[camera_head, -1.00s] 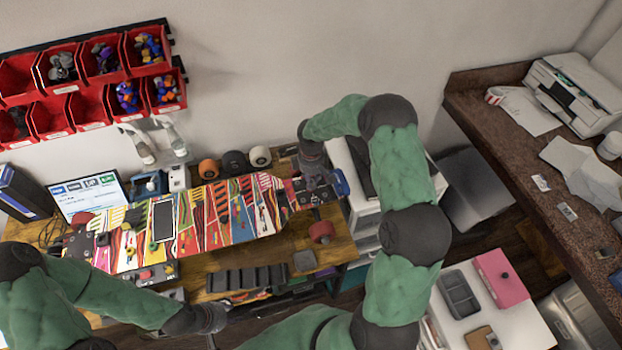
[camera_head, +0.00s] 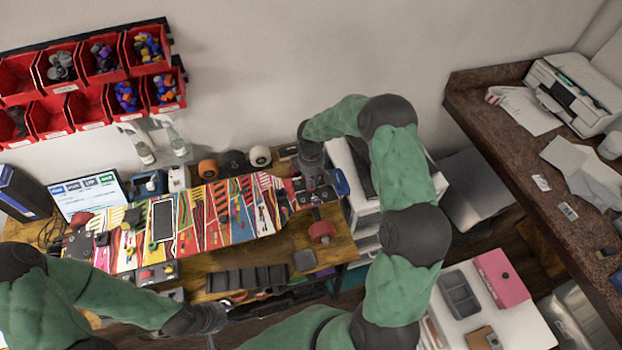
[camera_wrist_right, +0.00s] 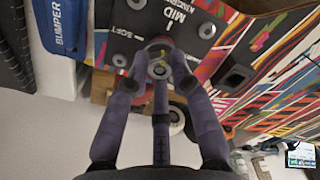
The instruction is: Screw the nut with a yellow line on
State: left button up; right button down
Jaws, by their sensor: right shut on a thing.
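The colourful long board (camera_head: 232,215) lies across the workbench. My right gripper (camera_head: 316,188) is at the board's right end, pointing down. In the right wrist view, the fingers of my right gripper (camera_wrist_right: 157,70) are closed around a small round metal nut (camera_wrist_right: 159,69) at the board's dark end piece. A small yellow mark (camera_wrist_right: 163,52) shows beside it. The fingers hide part of the nut, so I cannot tell how it sits on its thread. My left gripper (camera_head: 212,318) is low at the front of the bench, away from the board; its fingers are too small to read.
A red wheel (camera_head: 322,231) sits beside the board's right end. A blue bumper box (camera_wrist_right: 63,30) is close to my right gripper. Red bins (camera_head: 87,107) hang on the wall. A black tray (camera_head: 246,278) lies at the bench's front.

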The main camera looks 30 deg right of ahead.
jog(key=m, duration=0.5)
jog(key=shift+r+m, duration=0.1)
jog(key=shift+m, duration=0.2)
jog(key=shift+w+m, duration=0.1)
jog(key=shift+m, duration=0.2)
jog(key=m, duration=0.5)
jog(key=shift+m, duration=0.3)
jog(key=m, duration=0.5)
jog(key=shift+m, duration=0.3)
jog(key=m, duration=0.5)
jog(key=shift+m, duration=0.4)
